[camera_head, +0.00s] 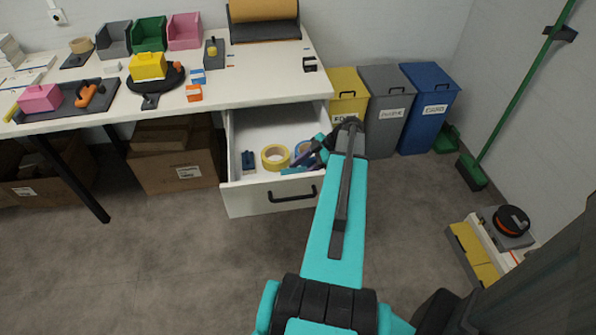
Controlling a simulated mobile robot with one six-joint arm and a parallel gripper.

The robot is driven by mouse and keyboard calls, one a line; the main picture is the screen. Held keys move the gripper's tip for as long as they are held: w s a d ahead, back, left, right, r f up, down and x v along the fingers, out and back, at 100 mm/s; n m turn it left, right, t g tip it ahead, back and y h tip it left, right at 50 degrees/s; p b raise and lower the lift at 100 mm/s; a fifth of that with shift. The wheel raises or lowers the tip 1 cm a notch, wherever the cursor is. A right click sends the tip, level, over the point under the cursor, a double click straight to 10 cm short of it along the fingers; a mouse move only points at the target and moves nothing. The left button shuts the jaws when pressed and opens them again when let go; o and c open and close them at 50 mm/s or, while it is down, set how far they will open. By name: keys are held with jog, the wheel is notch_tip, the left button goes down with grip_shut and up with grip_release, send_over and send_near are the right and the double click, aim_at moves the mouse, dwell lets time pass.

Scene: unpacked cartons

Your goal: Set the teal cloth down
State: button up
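My gripper (306,158) is at the right side of the open white drawer (255,197) under the table, over or inside it. A small teal patch (296,170) shows just below the fingers, near the drawer's front wall. It may be the teal cloth, but my arm is also teal and the patch is too small to be sure. I cannot tell whether the fingers hold it, or whether it touches the drawer floor. My own arm hides the drawer's right edge.
In the drawer lie a yellow tape roll (275,157), a dark blue item (248,161) and a blue roll (301,149), partly hidden. Yellow (346,83), grey (388,128) and blue (428,110) bins stand right of the table (255,90). The floor in front is clear.

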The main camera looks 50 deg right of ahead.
jog(key=shift+f+b, duration=0.65)
jog(key=shift+f, duration=0.05)
dwell(0.4)
jog(key=o, duration=1.1)
jog(key=shift+r, duration=0.15)
jog(key=shift+r+p, duration=0.65)
jog(key=shift+p, duration=0.2)
jog(key=shift+b+v, duration=0.8)
jog(key=shift+v, duration=5.05)
jog(key=shift+s+d, duration=0.1)
